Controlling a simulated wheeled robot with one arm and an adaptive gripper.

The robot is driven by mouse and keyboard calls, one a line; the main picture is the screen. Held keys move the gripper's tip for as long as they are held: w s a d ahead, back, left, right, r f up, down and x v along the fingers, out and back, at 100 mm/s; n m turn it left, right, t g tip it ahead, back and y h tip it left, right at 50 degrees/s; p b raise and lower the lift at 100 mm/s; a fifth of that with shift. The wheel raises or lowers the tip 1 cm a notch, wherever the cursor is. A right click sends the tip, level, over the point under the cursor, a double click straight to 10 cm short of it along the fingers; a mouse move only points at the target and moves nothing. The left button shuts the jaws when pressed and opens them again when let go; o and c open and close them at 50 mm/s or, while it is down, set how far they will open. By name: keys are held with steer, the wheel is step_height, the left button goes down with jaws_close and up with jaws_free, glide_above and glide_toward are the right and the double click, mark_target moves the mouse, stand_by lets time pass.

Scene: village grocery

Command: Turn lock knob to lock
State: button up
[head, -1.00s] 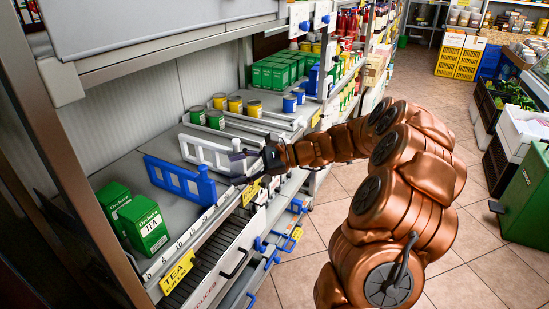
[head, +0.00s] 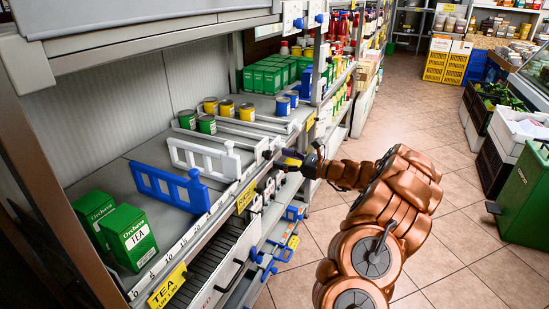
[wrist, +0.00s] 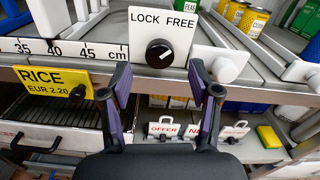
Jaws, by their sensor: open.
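In the wrist view, a round black lock knob (wrist: 159,53) sits on a white plate (wrist: 165,18) marked LOCK FREE at the shelf's front edge. The knob has a pale pointer line slanting to the right; its exact setting is hard to read. My gripper (wrist: 160,76) is open, its two dark fingers below and either side of the knob, apart from it, with nothing between them. In the head view my gripper (head: 284,164) is at the shelf's front edge, and the knob is too small to make out.
White (head: 203,158) and blue (head: 170,189) dividers stand on the shelf. The tiled aisle (head: 440,220) is clear.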

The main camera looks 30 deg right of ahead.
mark_target(271, 156)
steer(key=shift+x, duration=1.75)
steer(key=shift+c, duration=0.3)
steer(key=c, duration=1.1)
